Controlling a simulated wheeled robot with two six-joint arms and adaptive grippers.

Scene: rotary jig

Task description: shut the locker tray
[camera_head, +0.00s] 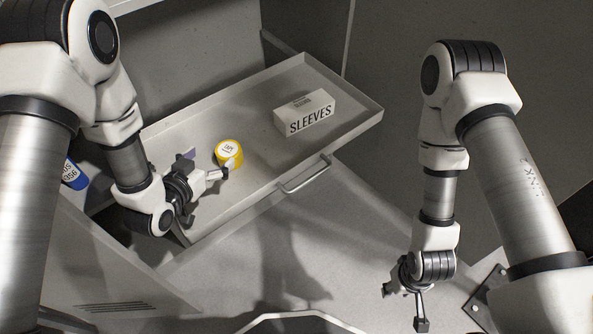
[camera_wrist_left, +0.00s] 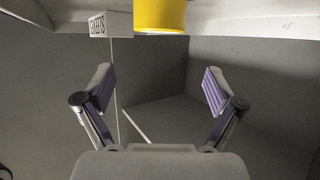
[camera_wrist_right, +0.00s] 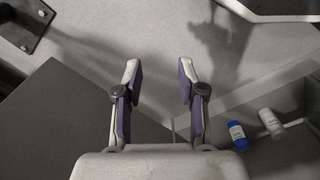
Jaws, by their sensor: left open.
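The grey locker tray (camera_head: 262,176) is pulled out of the locker, with a bar handle (camera_head: 304,176) on its front face. In it are a white box marked SLEEVES (camera_head: 305,113) toward the right and a yellow tape roll (camera_head: 229,152) near the middle. My left gripper (camera_head: 207,165) is open and empty at the tray's left part, beside the tape roll; contact is unclear. In the left wrist view the yellow roll (camera_wrist_left: 160,14) shows beyond the open fingers (camera_wrist_left: 158,82). My right gripper (camera_head: 404,305) is open and empty at the lower right, apart from the tray.
A blue item (camera_head: 74,174) lies left of the tray, partly hidden by my left arm. In the right wrist view a blue bottle (camera_wrist_right: 237,135) and a white one (camera_wrist_right: 270,122) lie to the right. A dark bracket (camera_head: 487,297) is near my right gripper.

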